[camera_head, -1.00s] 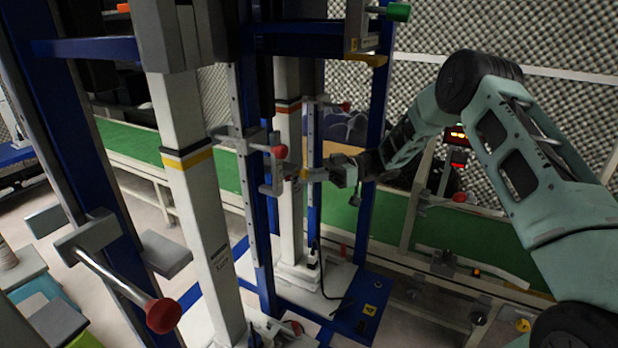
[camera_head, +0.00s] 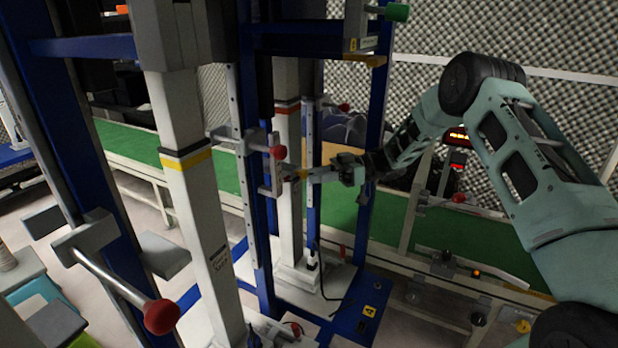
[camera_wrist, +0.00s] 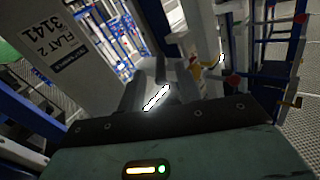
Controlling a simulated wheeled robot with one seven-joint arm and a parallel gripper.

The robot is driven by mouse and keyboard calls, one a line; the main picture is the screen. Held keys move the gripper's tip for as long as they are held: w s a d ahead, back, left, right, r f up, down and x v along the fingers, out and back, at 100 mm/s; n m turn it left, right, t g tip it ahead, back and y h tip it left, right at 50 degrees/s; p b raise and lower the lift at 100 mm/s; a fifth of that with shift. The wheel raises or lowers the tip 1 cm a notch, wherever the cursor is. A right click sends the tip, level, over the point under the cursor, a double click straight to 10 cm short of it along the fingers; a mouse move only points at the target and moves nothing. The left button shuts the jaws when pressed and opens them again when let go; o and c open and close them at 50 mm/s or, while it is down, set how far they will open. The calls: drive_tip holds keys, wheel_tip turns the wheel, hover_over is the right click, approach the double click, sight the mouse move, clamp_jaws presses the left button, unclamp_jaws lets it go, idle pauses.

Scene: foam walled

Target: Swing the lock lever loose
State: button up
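My gripper (camera_head: 304,175) reaches in from the right at the far white column (camera_head: 288,215), beside the blue upright. In the wrist view my gripper (camera_wrist: 157,92) has its two dark fingers apart, with a bright narrow strip visible between them; I cannot tell whether they touch anything. A lever with a red knob (camera_head: 278,152) is on the upright just left of my fingertips. Several levers have red knobs; which one is the lock lever is unclear.
A near lever with a large red knob (camera_head: 161,316) sticks out at the lower left. A near white column (camera_head: 203,205) with a yellow band stands left of my gripper. A green conveyor (camera_head: 470,250) runs behind. Blue frame posts crowd the space.

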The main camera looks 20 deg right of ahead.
drive_tip(key=d, duration=0.5)
drive_tip(key=shift+s+d, duration=0.15)
drive_tip(key=shift+d, duration=0.05)
drive_tip(key=shift+r, duration=0.1)
drive_tip(key=c, duration=0.5)
drive_tip(key=shift+r+p, duration=0.35)
drive_tip(key=shift+p, duration=0.15)
clamp_jaws()
drive_tip(key=s+r+n+t+h+p, duration=0.55)
drive_tip(key=r+h+p, duration=0.3)
drive_tip(key=p, duration=1.25)
drive_tip(key=s+f+p+x, duration=0.1)
drive_tip(key=p+x, duration=0.1)
drive_tip(key=x, duration=0.7)
drive_tip(key=shift+w+f+g+p, duration=0.2)
drive_tip(key=shift+f+g+p, duration=0.05)
drive_tip(key=shift+g+p, duration=0.1)
